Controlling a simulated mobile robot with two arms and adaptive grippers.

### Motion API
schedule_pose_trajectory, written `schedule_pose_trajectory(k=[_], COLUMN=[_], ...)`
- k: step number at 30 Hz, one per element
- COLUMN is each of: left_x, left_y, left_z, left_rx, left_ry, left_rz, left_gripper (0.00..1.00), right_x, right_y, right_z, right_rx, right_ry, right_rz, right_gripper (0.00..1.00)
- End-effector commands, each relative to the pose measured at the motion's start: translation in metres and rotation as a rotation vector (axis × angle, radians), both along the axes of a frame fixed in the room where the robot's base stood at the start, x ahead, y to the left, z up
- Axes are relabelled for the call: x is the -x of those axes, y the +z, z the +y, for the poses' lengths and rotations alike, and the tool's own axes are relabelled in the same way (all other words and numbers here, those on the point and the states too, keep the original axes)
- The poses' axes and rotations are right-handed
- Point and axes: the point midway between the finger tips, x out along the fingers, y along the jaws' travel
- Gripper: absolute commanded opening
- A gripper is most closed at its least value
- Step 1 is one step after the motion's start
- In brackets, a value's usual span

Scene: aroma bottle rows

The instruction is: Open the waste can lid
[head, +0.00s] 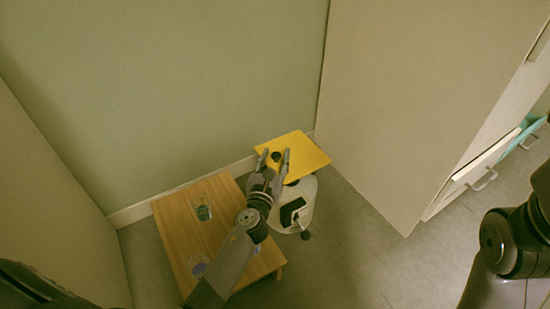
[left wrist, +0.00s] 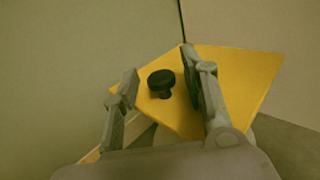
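The waste can's square yellow lid (head: 306,158) has a round black knob (head: 276,156) on top. The lid (left wrist: 245,82) and knob (left wrist: 160,83) also show in the left wrist view. My left gripper (head: 274,161) is open over the near left part of the lid. In the left wrist view its fingers (left wrist: 160,66) stand on either side of the knob with gaps, and nothing is gripped. The can's body is mostly hidden under the lid. My right arm shows at the lower right, but its gripper is out of view.
A wooden table (head: 176,225) with a small glass-like item (head: 203,212) and a round item (head: 198,265) stands left of the lid. A whitish rounded object (head: 305,190) with black parts is below the lid. A cabinet with an open drawer (head: 484,170) is at right. Floor (head: 350,262) is clear there.

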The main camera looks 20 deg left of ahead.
Motion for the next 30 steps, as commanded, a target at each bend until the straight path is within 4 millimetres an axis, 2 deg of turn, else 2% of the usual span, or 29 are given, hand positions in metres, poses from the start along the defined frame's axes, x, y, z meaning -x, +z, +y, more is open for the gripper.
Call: schedule_pose_trajectory(k=[2, 17, 30], left_x=[0.0002, 0.0004, 0.0004], left_y=[0.0, -0.0001, -0.0002], left_z=[0.0, 0.0, -0.0001], left_rx=[0.0, 0.0, 0.0], left_ry=[0.0, 0.0, 0.0], left_rz=[0.0, 0.0, 0.0], left_gripper=[0.33, 0.0, 0.0], right_x=[-0.0003, -0.0018, -0.0022], right_y=[-0.0001, -0.0013, -0.0013], right_z=[-0.0001, -0.0003, -0.0004], right_rx=[-0.001, -0.002, -0.002], right_ry=[0.0, 0.001, 0.0], right_rz=[0.001, 0.009, 0.01], right_gripper=[0.0, 0.0, 0.0])
